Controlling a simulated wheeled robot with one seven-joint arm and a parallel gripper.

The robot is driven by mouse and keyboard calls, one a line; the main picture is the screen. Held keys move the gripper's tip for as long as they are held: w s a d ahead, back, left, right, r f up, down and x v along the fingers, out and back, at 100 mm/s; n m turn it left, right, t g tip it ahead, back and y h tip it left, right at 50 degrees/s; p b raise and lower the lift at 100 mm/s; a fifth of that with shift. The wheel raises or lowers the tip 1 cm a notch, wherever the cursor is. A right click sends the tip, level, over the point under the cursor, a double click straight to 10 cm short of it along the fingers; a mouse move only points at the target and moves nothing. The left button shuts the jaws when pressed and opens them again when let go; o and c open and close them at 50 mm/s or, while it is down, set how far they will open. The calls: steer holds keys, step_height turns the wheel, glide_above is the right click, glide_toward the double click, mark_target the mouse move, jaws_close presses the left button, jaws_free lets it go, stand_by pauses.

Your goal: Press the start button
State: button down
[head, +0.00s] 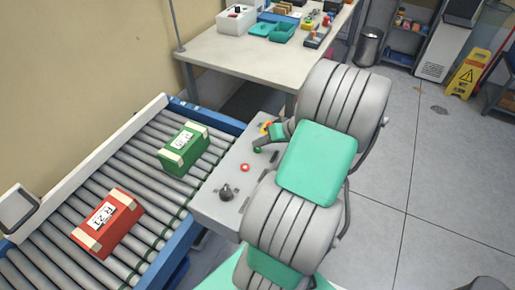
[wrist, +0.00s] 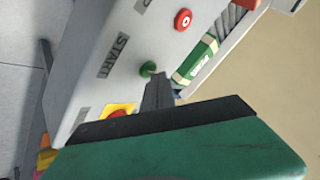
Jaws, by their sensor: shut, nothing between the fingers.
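The green start button (wrist: 148,69) sits on the grey control panel (wrist: 100,75) beside a START label (wrist: 114,55) in the wrist view. In the head view the green button (head: 257,150) is partly covered by my gripper. My gripper (head: 259,143) is shut and empty, its fingers pointing down at the panel. In the wrist view my gripper's fingertips (wrist: 157,80) are right beside the green button; I cannot tell whether they touch it.
A red button (head: 245,167), a black knob (head: 226,192) and a red-on-yellow button (wrist: 118,113) are on the same panel. A roller conveyor (head: 150,200) alongside carries a green box (head: 183,149) and a red box (head: 107,222). A table (head: 235,55) stands behind.

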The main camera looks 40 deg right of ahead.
mark_target(260, 149)
steer(key=shift+f+b, duration=0.3)
steer(key=shift+f, duration=0.1)
steer(key=shift+r, duration=0.1)
stand_by(0.4)
steer(key=shift+r+p, duration=0.65)
steer(key=shift+r, duration=0.1)
step_height(260, 149, up, 5)
steer(key=p, duration=0.4)
steer(key=shift+r, duration=0.1)
